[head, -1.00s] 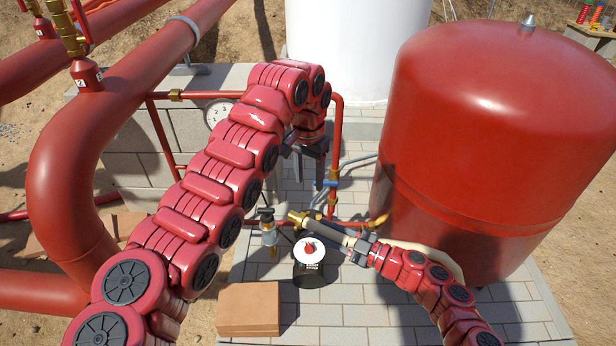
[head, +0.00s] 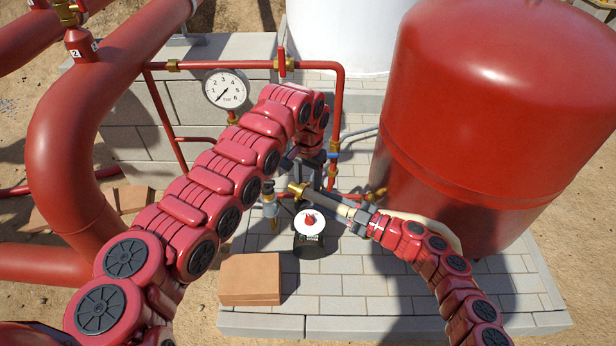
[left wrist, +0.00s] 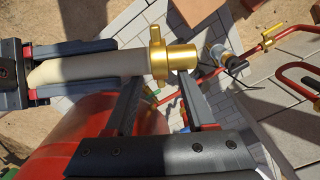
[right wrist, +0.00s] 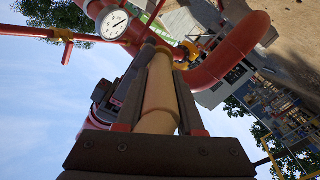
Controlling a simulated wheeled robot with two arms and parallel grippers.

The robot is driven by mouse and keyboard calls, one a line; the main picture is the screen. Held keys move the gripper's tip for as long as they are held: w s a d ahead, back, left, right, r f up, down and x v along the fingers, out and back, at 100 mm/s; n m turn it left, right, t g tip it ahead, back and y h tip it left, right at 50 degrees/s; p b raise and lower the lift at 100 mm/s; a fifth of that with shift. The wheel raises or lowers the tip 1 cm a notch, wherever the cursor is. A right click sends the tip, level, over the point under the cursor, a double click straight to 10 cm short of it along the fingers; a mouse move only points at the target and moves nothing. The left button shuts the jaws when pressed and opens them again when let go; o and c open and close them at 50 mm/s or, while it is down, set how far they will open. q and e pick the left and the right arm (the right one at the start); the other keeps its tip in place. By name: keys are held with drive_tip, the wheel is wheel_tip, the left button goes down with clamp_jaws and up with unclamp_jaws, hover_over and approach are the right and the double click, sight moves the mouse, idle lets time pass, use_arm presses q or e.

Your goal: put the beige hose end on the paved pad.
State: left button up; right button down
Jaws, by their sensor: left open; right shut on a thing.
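The beige hose end (head: 333,205) has a brass coupling (head: 298,189) and is held above the paved pad (head: 400,292), pointing left in the head view. My right gripper (head: 358,220) is shut on the hose behind the coupling. In the right wrist view the hose (right wrist: 160,95) runs between its fingers. My left gripper (head: 308,165) is open and empty, close to the coupling. In the left wrist view its fingertips (left wrist: 158,84) are just short of the coupling (left wrist: 172,57). From the head, the left arm partly hides its fingers.
A black canister (head: 309,246) with a white top and a terracotta block (head: 250,279) stand on the pad. A red tank (head: 470,130) is at right. Red pipes and a gauge (head: 226,89) stand behind. The pad's front right is clear.

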use_arm(q)
drive_tip(key=shift+c, duration=0.2)
clamp_jaws()
drive_tip(key=shift+s+d, duration=0.1)
drive_tip(key=shift+d, duration=0.1)
idle(0.9)
use_arm(e)
drive_tip(key=c, duration=0.8)
unclamp_jaws()
use_arm(q)
drive_tip(key=shift+a, duration=0.1)
use_arm(e)
drive_tip(key=o, duration=0.4)
drive_tip(key=shift+c, duration=0.2)
use_arm(q)
drive_tip(key=shift+a, duration=0.1)
